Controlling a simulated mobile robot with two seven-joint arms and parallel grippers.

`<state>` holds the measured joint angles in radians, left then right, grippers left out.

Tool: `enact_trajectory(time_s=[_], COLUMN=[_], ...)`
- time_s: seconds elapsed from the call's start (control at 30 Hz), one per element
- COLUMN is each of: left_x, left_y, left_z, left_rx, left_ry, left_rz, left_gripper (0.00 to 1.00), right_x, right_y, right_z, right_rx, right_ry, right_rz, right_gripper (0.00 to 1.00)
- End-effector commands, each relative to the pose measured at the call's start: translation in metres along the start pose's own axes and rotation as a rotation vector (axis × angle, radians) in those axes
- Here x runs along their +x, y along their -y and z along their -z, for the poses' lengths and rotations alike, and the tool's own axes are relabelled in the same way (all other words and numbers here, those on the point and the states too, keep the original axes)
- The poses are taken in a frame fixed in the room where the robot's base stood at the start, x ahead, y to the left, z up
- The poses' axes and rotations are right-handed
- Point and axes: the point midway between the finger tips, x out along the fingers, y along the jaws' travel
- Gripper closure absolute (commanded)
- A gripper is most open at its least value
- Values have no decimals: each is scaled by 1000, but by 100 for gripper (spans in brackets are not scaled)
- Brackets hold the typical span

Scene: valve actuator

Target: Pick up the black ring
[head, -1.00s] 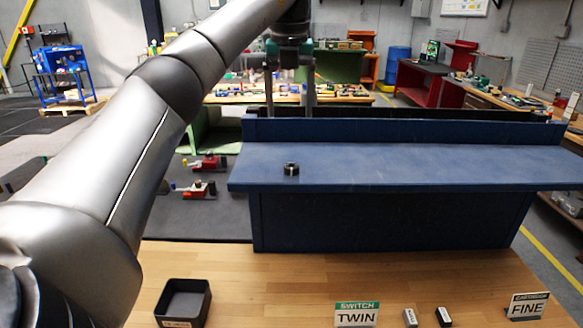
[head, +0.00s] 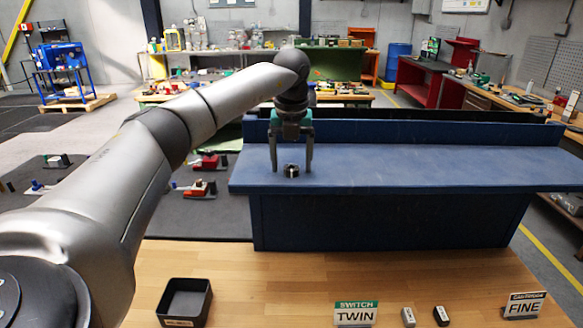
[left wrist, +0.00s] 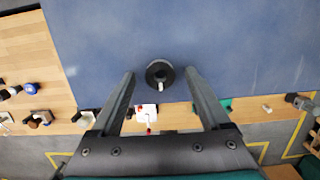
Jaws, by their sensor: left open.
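The black ring (head: 291,171) sits on the blue bench top (head: 420,166), near its left end. My left gripper (head: 291,166) points down over the ring, with one finger to each side of it in the head view. The fingers are open and hold nothing. In the left wrist view the black ring (left wrist: 151,75) shows in the gap between the open fingertips (left wrist: 160,73), apart from both. A small pale piece shows at the ring's edge there; what it is cannot be told. My right gripper is not in view.
A raised blue ledge (head: 400,131) runs along the back of the bench. The top is clear to the right of the ring. In front, a wooden table (head: 260,275) holds a black bin (head: 184,302), a TWIN sign (head: 355,313) and a FINE sign (head: 524,306).

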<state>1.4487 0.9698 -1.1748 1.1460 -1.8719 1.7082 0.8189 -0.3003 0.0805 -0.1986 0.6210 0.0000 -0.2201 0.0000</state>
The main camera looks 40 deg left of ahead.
Motion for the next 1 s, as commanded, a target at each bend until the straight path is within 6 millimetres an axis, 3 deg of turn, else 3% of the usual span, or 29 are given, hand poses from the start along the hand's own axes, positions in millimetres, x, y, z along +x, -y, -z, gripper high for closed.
enact_trajectory(time_s=[0.23, 0.9, 1.0], left_x=[2, 2, 2], left_y=[0, 0, 0], left_z=[0, 0, 0], left_rx=[-1, 0, 0], left_ry=[0, 1, 1], left_rz=[0, 0, 1], left_gripper=[21, 96, 100], right_x=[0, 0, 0], right_y=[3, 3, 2], right_z=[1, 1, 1], right_rx=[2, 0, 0], right_ry=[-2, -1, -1], right_rz=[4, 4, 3], right_gripper=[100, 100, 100])
